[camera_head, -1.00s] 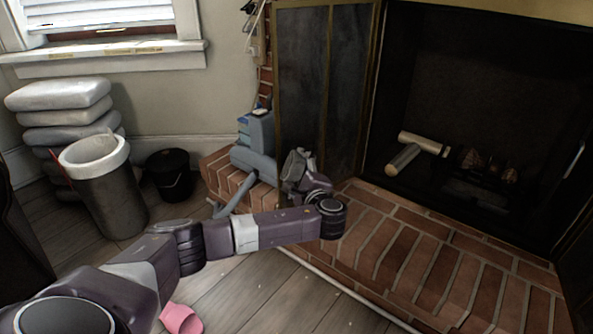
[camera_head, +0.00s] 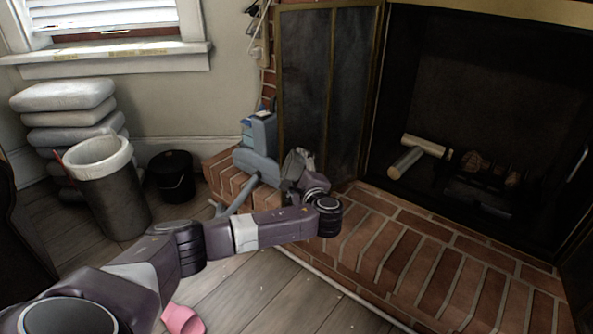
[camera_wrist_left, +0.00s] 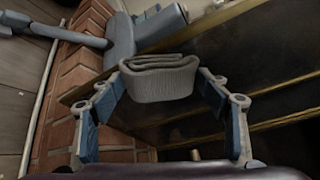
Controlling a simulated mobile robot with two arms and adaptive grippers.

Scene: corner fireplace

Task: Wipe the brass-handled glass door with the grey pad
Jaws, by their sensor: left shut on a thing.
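The glass door (camera_head: 304,80) has dark, smudged panes in brass-coloured frames and stands open at the fireplace's left side. No handle shows on it. In the left wrist view its dark panes (camera_wrist_left: 225,58) and brass strips lie beyond the pad. My left gripper (camera_head: 298,166) is in front of the door's lower part. In the wrist view, the left gripper (camera_wrist_left: 160,88) is shut on the folded grey pad (camera_wrist_left: 160,68), held between its fingertips. I cannot tell whether the pad touches the glass. My right gripper is not in view.
A brick hearth (camera_head: 400,245) runs below the firebox, which holds logs (camera_head: 420,145). A blue-grey device (camera_head: 260,145) stands on the bricks left of the door. A tall bin (camera_head: 112,190), a black bucket (camera_head: 171,177) and stacked cushions (camera_head: 65,98) stand at left.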

